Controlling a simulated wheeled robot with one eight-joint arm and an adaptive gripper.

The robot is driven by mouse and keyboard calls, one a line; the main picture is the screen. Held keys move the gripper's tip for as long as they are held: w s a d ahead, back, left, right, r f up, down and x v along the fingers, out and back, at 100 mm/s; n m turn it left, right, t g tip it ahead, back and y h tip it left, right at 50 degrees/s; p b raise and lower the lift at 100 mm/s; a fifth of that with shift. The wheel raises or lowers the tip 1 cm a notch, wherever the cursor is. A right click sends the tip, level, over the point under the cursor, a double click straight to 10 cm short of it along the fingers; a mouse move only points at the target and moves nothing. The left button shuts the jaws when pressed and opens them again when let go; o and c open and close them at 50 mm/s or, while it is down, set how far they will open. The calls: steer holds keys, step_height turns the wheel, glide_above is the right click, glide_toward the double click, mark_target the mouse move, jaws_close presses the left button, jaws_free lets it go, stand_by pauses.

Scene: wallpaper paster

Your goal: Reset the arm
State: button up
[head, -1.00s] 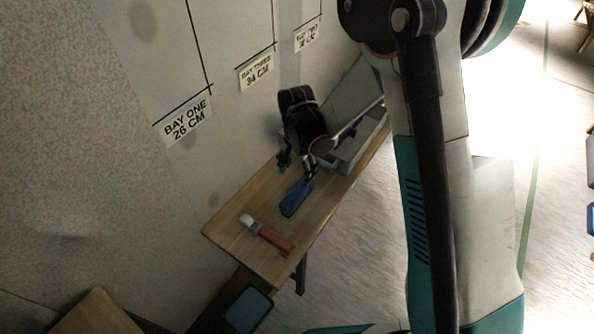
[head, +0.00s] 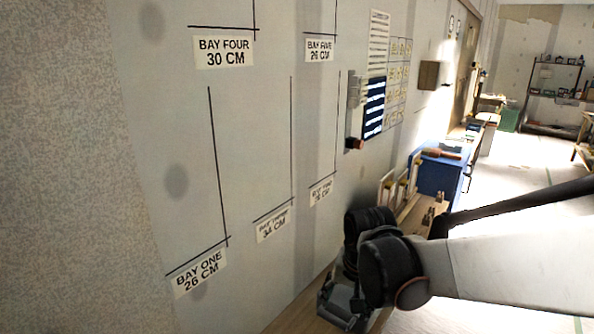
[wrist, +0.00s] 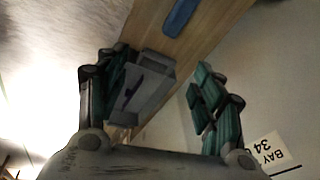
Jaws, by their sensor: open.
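My gripper (wrist: 162,100) is open in the wrist view, with its dark green fingers apart and nothing held between them. A grey tray (wrist: 155,75) with a dark item inside shows below, between the fingers. It stands on a wooden bench (wrist: 215,22), apart from the gripper as far as I can tell. A blue tool (wrist: 182,17) lies on the bench at the top of that view. In the head view my arm reaches in from the right, and its dark wrist hides most of the bench; the fingers cannot be made out there.
The wall with bay labels, such as the bay one label (head: 200,273) and bay four label (head: 224,51), runs along the left. A blue cabinet (head: 437,177) stands beyond my arm. An open floor (head: 510,170) lies at the right; shelves (head: 553,95) stand far back.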

steer(key=s+d+r+n+t, duration=0.2)
steer(key=s+d+r, duration=0.2)
steer(key=s, duration=0.3)
steer(key=s+d+r+n+t, duration=0.2)
steer(key=s+d+r, duration=0.2)
steer(key=s, duration=0.4)
steer(key=shift+s+d+r, duration=0.15)
steer(key=shift+d+r, duration=0.1)
steer(key=shift+d, duration=0.1)
